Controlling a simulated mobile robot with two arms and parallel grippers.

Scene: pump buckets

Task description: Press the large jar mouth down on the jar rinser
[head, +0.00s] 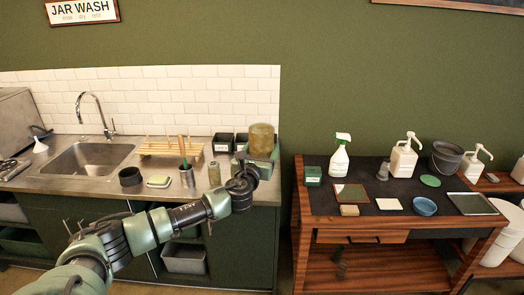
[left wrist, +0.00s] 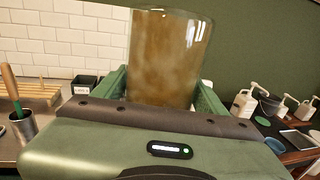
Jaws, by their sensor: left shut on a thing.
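A large glass jar (head: 262,138), cloudy brown inside, is held up at the right end of the sink counter in the head view. My left gripper (head: 261,158) is shut around its lower part. In the left wrist view the jar (left wrist: 168,60) stands upright between the two green fingers of the gripper (left wrist: 165,95). Its upper end looks rounded, but I cannot tell for sure which end is the mouth. The part between the fingers is partly hidden. I cannot make out the jar rinser for certain. My right gripper is not in view.
The steel sink (head: 88,158) with its tap lies left. A wooden rack (head: 165,148), a metal cup with a brush (head: 187,177), a black round cup (head: 130,176), a sponge (head: 158,181) and a small jar (head: 214,174) stand on the counter. A cart (head: 315,205) with pump bottles stands right, beyond a gap.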

